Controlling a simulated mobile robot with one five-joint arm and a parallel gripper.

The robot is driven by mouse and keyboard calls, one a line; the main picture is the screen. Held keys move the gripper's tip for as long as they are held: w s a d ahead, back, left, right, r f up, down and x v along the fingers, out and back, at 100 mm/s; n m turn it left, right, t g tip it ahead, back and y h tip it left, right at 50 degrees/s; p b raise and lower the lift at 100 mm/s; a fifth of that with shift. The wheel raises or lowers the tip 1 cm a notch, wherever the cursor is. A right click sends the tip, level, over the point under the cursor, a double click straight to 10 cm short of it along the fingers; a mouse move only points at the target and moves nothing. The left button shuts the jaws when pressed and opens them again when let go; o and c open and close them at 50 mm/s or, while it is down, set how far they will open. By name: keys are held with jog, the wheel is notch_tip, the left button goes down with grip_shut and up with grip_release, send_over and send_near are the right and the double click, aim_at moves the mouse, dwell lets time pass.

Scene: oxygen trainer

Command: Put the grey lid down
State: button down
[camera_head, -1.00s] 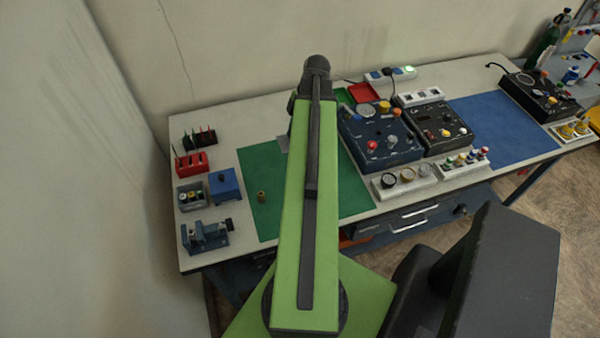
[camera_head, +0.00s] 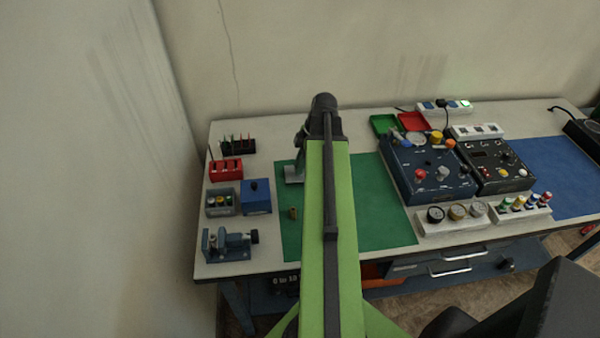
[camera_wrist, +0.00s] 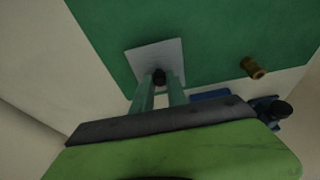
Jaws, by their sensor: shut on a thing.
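The grey lid (camera_wrist: 154,57) is a flat square plate with a dark knob. In the wrist view my gripper (camera_wrist: 160,82) is shut on that knob, one finger on each side. The lid is over the far edge area of the green mat (camera_head: 380,215). In the head view part of the lid (camera_head: 294,174) shows left of my arm; the arm hides the rest. I cannot tell whether the lid touches the mat or hangs just above it.
A small brass fitting (camera_head: 293,213) stands on the mat near the lid. A blue box (camera_head: 256,196), red rack (camera_head: 226,170) and vise (camera_head: 229,245) stand left. A dark blue panel (camera_head: 425,170) stands right. The front of the mat is clear.

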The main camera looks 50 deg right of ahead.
jog(key=shift+f, duration=0.9)
jog(key=shift+r, duration=0.25)
jog(key=shift+f, duration=0.25)
jog(key=c, duration=1.3)
grip_release()
jog(key=shift+r, duration=0.1)
jog(key=p+v, duration=1.1)
jog(key=v, duration=0.1)
jog(key=shift+r+p, duration=0.15)
jog(key=shift+p, duration=0.15)
